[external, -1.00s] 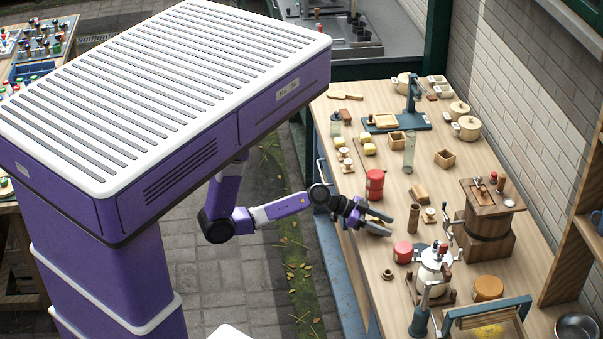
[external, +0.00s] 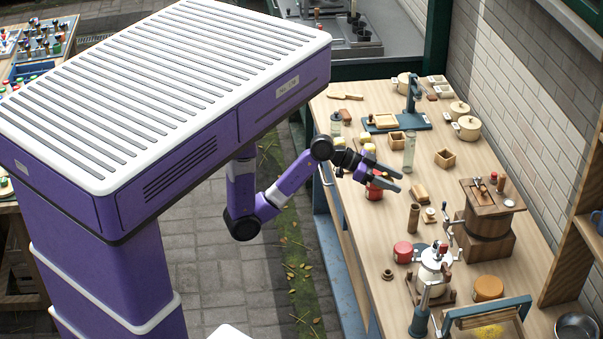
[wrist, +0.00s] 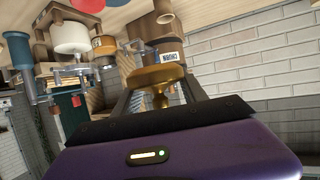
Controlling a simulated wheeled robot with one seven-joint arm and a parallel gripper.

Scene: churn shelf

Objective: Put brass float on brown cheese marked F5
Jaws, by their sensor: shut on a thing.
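My gripper (external: 394,178) is shut on the brass float (wrist: 157,76), a golden disc with a short stem, held between the fingers in the wrist view. In the external view the float is too small to make out. The gripper is raised over the left part of the bench, in front of the red cheeses. A brown-orange round cheese (external: 488,288) lies at the near right of the bench, well away from the gripper. Its marking cannot be read, so I cannot tell whether it is F5.
Red cheeses (external: 374,190) stand partly behind the gripper. Another red one (external: 403,252) sits nearer. A glass cylinder (external: 409,153) stands beyond the gripper.

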